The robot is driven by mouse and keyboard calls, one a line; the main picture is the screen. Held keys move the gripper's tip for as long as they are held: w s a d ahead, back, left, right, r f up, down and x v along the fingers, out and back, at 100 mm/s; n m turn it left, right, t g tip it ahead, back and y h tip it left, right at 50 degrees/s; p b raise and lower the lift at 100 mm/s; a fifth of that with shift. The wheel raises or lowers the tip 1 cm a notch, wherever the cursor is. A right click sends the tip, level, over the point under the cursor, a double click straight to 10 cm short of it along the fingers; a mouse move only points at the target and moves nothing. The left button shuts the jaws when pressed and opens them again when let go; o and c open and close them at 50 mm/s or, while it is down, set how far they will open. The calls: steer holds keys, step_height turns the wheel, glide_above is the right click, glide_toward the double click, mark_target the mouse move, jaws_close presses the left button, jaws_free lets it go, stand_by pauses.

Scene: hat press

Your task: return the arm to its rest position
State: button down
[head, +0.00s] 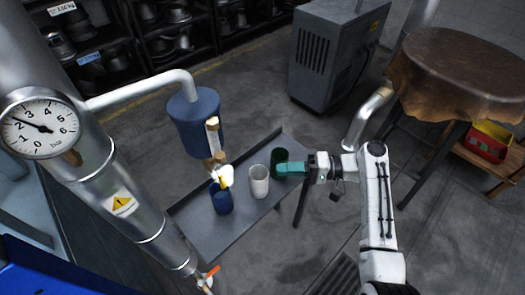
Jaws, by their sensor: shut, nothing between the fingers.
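My arm comes up from the lower right of the head view and bends left. My gripper (283,169) has teal fingers, is shut and holds nothing. It is over the right part of a grey metal tray-like table (215,242), in front of a dark green cup (279,156) and partly hiding it. I cannot tell whether the fingers touch that cup. A white cup (259,182) stands just left of the fingers. A blue cup (222,199) stands further left, below a spout.
A blue tank (193,122) with a pipe and sight tube hangs above the table. A steel column with a pressure gauge (38,124) rises at left. A grey cabinet (335,57) stands behind. A leather-topped round table (458,73) is right of my arm. Open floor lies between.

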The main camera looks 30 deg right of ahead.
steer(key=s+a+f+n+g+h, duration=0.25)
steer(key=s+f+g+h, duration=0.35)
steer(key=s+f, duration=0.65)
steer(key=s+d+r+h, duration=0.2)
steer(key=s+h, duration=0.2)
steer(key=s, duration=0.4)
steer(key=s+d+r+n+h, duration=0.1)
steer(key=s+d+r+h, duration=0.1)
steer(key=s+h, duration=0.3)
steer(key=s+r, duration=0.1)
steer(key=s, duration=0.1)
steer(key=shift+s+d+g+h, duration=0.3)
steer(key=shift+s+g, duration=0.05)
steer(key=shift+g, duration=0.05)
steer(key=shift+n, duration=0.25)
stand_by(4.6)
